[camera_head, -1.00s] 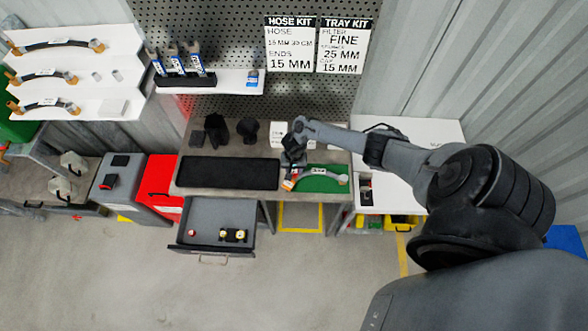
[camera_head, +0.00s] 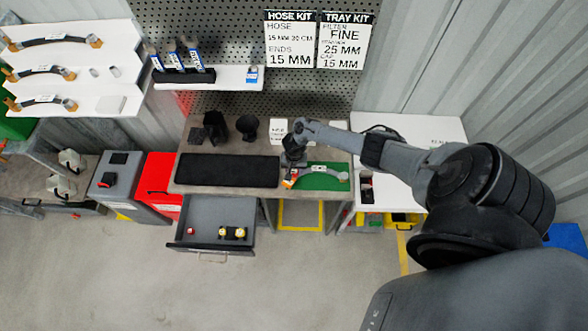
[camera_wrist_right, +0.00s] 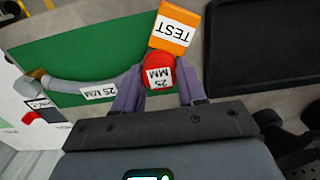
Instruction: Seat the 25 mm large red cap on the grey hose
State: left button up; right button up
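The red cap (camera_wrist_right: 158,74), labelled 25 MM, sits between the two fingers of my right gripper (camera_wrist_right: 159,80) in the right wrist view. The fingers appear closed on its sides. The grey hose (camera_wrist_right: 75,86), with its own 25 MM label, lies on the green mat (camera_wrist_right: 75,50). Its right end reaches the left finger and the cap. The finger hides the joint, so I cannot tell how deep the cap sits. In the head view the right gripper (camera_head: 292,160) is at the left end of the hose (camera_head: 330,173). My left gripper is not in view.
An orange TEST block (camera_wrist_right: 175,28) is right beside the cap. A black mat (camera_head: 227,171) lies left of the green one on the bench. An open drawer (camera_head: 215,212) below holds small red and yellow parts. Black items stand along the back of the bench.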

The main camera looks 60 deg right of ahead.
aim_at(294, 171)
jog(key=o, duration=0.5)
jog(key=shift+c, duration=0.2)
notch_tip(294, 171, up, 11)
jog(key=p, duration=0.3)
jog(key=shift+s+f, duration=0.1)
